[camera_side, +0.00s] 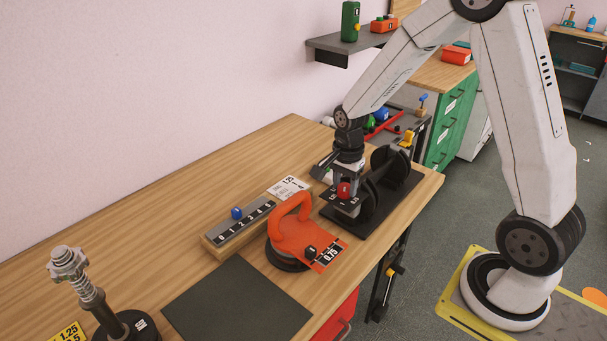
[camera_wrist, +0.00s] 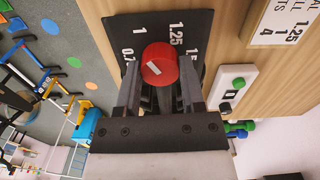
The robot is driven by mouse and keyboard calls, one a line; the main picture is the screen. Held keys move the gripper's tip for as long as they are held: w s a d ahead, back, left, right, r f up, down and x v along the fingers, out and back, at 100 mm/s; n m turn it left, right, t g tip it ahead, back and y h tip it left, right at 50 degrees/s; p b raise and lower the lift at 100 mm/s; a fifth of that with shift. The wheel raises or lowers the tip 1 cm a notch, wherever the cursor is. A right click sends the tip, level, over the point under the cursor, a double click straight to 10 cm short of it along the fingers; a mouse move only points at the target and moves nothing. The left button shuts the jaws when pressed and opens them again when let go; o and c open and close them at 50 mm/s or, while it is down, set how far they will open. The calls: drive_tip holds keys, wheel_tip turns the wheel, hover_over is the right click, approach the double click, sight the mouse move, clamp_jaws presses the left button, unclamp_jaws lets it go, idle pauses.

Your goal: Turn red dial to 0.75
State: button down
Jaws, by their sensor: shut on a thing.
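The red dial (camera_side: 344,189) sits at the front of a black stand near the right end of the wooden bench. In the wrist view, the red dial (camera_wrist: 160,62) has a short white mark on its face. Behind it is a black scale panel (camera_wrist: 190,22) with white labels 1, 1.25 and, partly hidden, what look like 0.75 and 1.5. My gripper (camera_side: 345,184) reaches down to the stand. In the wrist view, my gripper (camera_wrist: 160,78) has one finger on each side of the dial and is shut on it. The fingers hide the panel's lower part.
An orange suction-cup tool (camera_side: 296,236) labelled 0.75 stands left of the stand. A dark mat (camera_side: 236,305) covers the front bench, beside a metal post (camera_side: 90,290).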

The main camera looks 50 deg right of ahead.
sight(344, 187)
drive_tip(key=shift+n, duration=0.4)
drive_tip(key=n, duration=1.1)
idle(0.3)
drive_tip(key=shift+c, duration=1)
unclamp_jaws()
drive_tip(key=shift+r, duration=0.15)
drive_tip(key=shift+r, duration=3.8)
